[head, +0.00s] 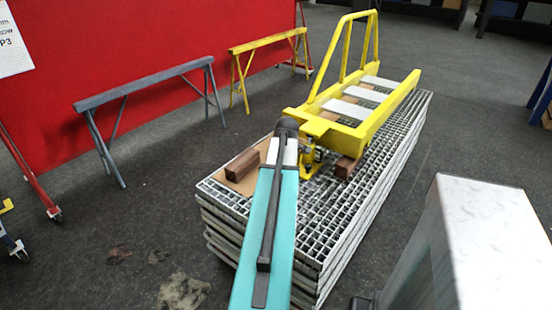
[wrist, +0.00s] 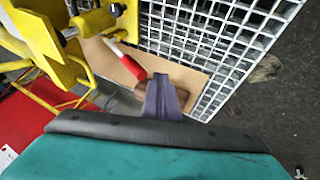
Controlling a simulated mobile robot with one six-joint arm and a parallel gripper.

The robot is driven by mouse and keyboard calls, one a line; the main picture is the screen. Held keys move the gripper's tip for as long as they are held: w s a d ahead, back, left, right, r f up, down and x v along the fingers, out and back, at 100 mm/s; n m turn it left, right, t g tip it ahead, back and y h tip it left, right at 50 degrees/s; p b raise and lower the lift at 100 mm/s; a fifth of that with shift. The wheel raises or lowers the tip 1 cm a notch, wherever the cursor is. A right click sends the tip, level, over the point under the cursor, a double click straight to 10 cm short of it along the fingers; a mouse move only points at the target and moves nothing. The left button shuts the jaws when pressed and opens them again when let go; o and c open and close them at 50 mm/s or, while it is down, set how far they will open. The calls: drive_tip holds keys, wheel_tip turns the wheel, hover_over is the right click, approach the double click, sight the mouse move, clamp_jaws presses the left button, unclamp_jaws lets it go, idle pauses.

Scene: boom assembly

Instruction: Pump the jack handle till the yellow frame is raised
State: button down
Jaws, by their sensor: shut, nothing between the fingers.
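The yellow frame (head: 340,132) lies on a stack of gratings, its near end above a brown block (head: 345,167); any gap between them is too small to judge. The yellow jack (head: 308,158) stands at its near end, partly behind my arm. In the wrist view, yellow jack parts (wrist: 45,42) fill the upper left. A white handle with a red end (wrist: 128,66) points from them toward my gripper (wrist: 162,84). My gripper is shut and empty, close to the right of the red end; I cannot tell if they touch. In the head view my arm hides gripper and handle.
Another brown block (head: 242,165) sits on a brown sheet (head: 232,186) at the near left of the grating stack (head: 322,262). Grey (head: 145,80) and yellow (head: 268,42) trestles stand by a red wall (head: 120,45). A pale box-like surface (head: 490,225) is at the right.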

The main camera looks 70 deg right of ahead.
drive_tip(key=w+a+f+y, duration=0.1)
drive_tip(key=w+a+f, duration=0.3)
drive_tip(key=w+a, duration=0.1)
drive_tip(key=w+a+f+y, duration=0.1)
drive_tip(key=w+a+f, duration=0.4)
drive_tip(key=w+a+f+y, duration=0.1)
drive_tip(key=w+a+f, duration=0.4)
drive_tip(key=w, duration=0.1)
drive_tip(key=shift+a+n, duration=0.15)
drive_tip(key=shift+n, duration=0.15)
drive_tip(key=w+a+f+g+y, duration=0.1)
drive_tip(key=w+a+f, duration=0.1)
drive_tip(key=a+f, duration=0.6)
drive_tip(key=w+a+f+n+g+y, duration=0.1)
drive_tip(key=w+a+f, duration=0.2)
drive_tip(key=a, duration=1)
drive_tip(key=w+a+f+g+y, duration=0.1)
drive_tip(key=w+a+f, duration=0.1)
drive_tip(key=a+f, duration=0.6)
drive_tip(key=s+a+f+g, duration=0.1)
drive_tip(key=s+a+f, duration=0.2)
drive_tip(key=a, duration=0.6)
drive_tip(key=s+a+f+n+g, duration=0.1)
drive_tip(key=s+a+f+g, duration=0.1)
drive_tip(key=s+a, duration=0.6)
drive_tip(key=s+a+f+g, duration=0.2)
drive_tip(key=s+a+f, duration=0.2)
drive_tip(key=a, duration=0.6)
drive_tip(key=shift+s+h, duration=0.3)
drive_tip(key=shift+s, duration=0.75)
